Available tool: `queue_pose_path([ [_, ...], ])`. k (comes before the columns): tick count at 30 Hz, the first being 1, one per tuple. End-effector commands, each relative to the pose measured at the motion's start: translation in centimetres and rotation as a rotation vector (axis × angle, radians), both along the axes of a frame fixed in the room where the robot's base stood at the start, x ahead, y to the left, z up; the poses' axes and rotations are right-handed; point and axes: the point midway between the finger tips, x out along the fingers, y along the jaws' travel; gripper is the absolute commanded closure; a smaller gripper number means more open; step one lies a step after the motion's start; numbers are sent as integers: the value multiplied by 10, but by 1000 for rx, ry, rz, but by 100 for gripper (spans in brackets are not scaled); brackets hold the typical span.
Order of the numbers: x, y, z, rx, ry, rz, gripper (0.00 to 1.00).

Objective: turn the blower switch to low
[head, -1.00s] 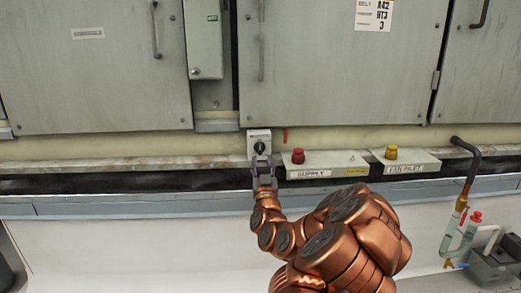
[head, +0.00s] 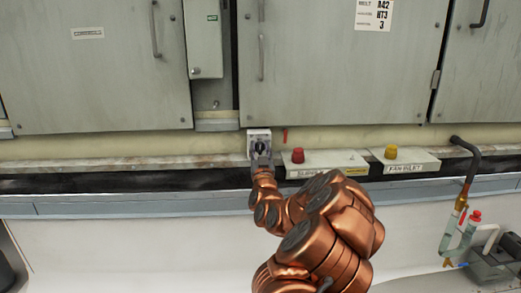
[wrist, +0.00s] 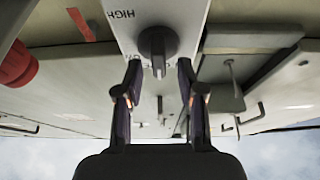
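The blower switch is a dark knob (wrist: 157,45) on a light grey plate (wrist: 191,14). In the wrist view the plate reads "HIGH" upside down at upper left, and other lettering beside the knob is partly hidden. In the head view the switch box (head: 259,136) sits on the cream strip below the cabinets. My gripper (wrist: 158,75) is open, with one finger to each side of the knob's lower end in the picture. I cannot tell whether either finger touches it. In the head view my gripper (head: 261,157) is right in front of the box and covers its lower part.
Right of the switch are a box with a red button (head: 298,155) and a box with a yellow button (head: 391,151). A small red tag (head: 285,135) hangs close by the switch. Grey cabinets (head: 335,60) stand above. A pipe with a hose (head: 465,180) is at far right.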

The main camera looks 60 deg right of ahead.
Motion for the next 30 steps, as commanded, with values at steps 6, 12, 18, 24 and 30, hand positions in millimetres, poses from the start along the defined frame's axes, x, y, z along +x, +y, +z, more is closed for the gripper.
queue_pose_path([
  [6, 0, 0, 0, 0, 0, 0, 62],
  [12, 0, 0, 0, 0, 0, -1, 83],
  [18, 0, 0, 0, 0, 0, -1, 100],
  [24, 0, 0, 0, 0, 0, -1, 100],
  [30, 0, 0, 0, 12, -15, 0, 100],
])
